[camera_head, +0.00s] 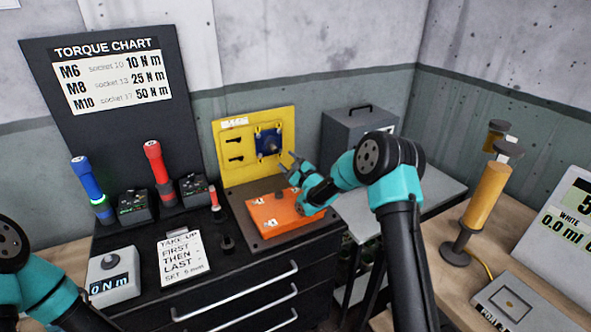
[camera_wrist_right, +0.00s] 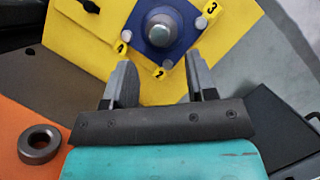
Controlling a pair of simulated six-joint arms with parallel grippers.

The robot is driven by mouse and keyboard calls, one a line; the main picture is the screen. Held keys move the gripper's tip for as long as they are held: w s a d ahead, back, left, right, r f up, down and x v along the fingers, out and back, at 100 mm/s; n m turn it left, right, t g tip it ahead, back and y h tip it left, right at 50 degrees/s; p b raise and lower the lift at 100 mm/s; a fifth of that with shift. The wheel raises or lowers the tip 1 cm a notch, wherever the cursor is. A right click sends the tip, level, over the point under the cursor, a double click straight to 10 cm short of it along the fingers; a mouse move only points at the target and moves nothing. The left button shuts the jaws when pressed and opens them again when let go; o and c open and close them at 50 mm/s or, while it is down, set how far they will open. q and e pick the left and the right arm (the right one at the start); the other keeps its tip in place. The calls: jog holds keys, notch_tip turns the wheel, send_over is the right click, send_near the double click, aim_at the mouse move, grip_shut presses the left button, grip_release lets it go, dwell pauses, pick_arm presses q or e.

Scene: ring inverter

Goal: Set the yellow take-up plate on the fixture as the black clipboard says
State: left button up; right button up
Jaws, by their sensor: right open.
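An upright yellow board (camera_head: 232,172) stands at the back of the dark bench, and it also shows in the right wrist view (camera_wrist_right: 80,50). A blue square plate (camera_head: 265,142) with a round grey centre sits on it; numbered tags surround this plate in the right wrist view (camera_wrist_right: 178,50). I cannot tell whether the board is the take-up plate. The clipboard sheet (camera_head: 183,258) reads "TAKE UP FIRST THEN LAST" and "SET 5 mm". My right gripper (camera_head: 288,162) is open and empty, in front of the board; its fingers (camera_wrist_right: 162,82) point towards the blue plate. My left gripper is outside the view.
An orange block (camera_head: 270,215) lies on a dark base below the board. A blue-handled tool (camera_head: 86,180) and a red-handled tool (camera_head: 156,160) stand at the left. A grey box (camera_head: 345,133) stands behind my right arm.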

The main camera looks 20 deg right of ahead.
jog(key=v, duration=0.4)
jog(key=shift+s, duration=0.1)
dwell(0.4)
